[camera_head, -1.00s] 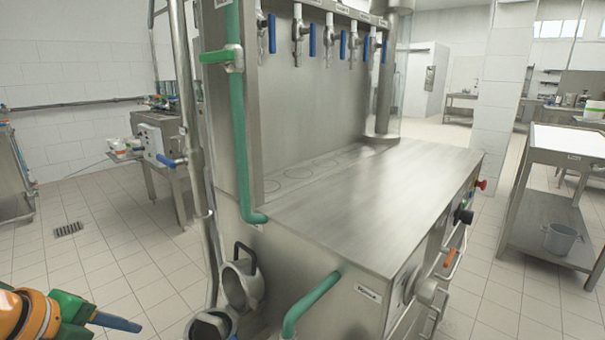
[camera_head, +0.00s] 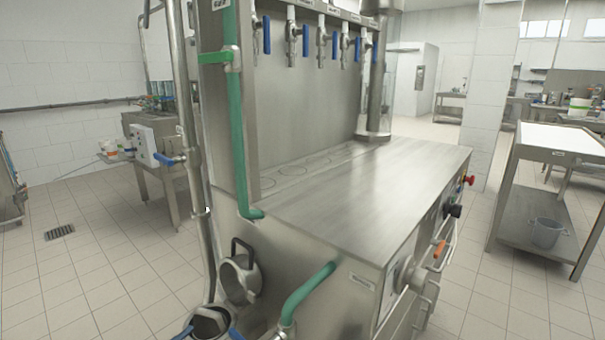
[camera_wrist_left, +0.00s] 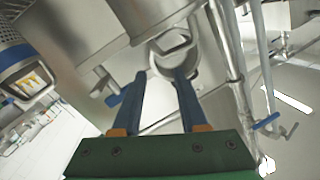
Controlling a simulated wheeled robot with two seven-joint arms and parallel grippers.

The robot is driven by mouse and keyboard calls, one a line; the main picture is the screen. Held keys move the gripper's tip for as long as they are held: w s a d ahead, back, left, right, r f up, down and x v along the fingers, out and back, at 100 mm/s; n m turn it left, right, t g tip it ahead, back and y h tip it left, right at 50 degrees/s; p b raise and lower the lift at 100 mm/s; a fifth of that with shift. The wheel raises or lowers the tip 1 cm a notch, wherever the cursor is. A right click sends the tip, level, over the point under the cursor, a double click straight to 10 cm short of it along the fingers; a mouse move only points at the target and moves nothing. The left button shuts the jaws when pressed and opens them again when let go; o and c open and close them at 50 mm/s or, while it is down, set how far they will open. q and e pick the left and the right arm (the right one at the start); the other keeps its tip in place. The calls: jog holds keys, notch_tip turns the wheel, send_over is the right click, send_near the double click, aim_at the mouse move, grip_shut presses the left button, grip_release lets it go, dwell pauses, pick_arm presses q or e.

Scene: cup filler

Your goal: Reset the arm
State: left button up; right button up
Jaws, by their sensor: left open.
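My left gripper (camera_wrist_left: 158,80) is open, its two blue fingers apart in the left wrist view. A round metal holder with a ring-like opening (camera_wrist_left: 175,55) shows beyond the fingertips there; I cannot tell whether they touch it. In the head view only blue finger parts (camera_head: 235,334) show at the bottom edge, beside a metal cup-like vessel (camera_head: 209,320). The rest of that arm is out of the picture. The steel cup filler (camera_head: 360,195) stands in the middle, with a row of blue-handled taps (camera_head: 292,40). My right gripper is out of view.
Green pipes (camera_head: 236,130) and a round holder (camera_head: 240,280) are on the filler's left side. The filler's steel top is clear. The tiled floor at the left is open.

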pick_arm(q)
jog(key=s+a+f+n+g+y, duration=0.2)
jog(key=s+f+n+y, duration=0.3)
jog(key=f, duration=0.7)
jog(key=s+a+f+n+g+y, duration=0.1)
jog(key=s+f+n+g+y, duration=0.15)
jog(key=s+f, duration=0.7)
jog(key=s+d+f+g+y, duration=0.2)
jog(key=s+f+g, duration=0.2)
jog(key=s+f, duration=0.55)
jog(key=s+d+f+n+g, duration=0.1)
jog(key=s+d+f+g, duration=0.15)
jog(key=s, duration=0.35)
jog(key=s+d+f+g, duration=0.2)
jog(key=s+f+g, duration=0.15)
jog(key=s, duration=0.35)
notch_tip(320, 180, up, 14)
jog(key=s+p, duration=0.2)
jog(key=p, duration=1.2)
jog(key=shift+s+d+h+p, duration=0.2)
jog(key=shift+d+h+p, duration=0.05)
jog(key=shift+h+p, duration=0.15)
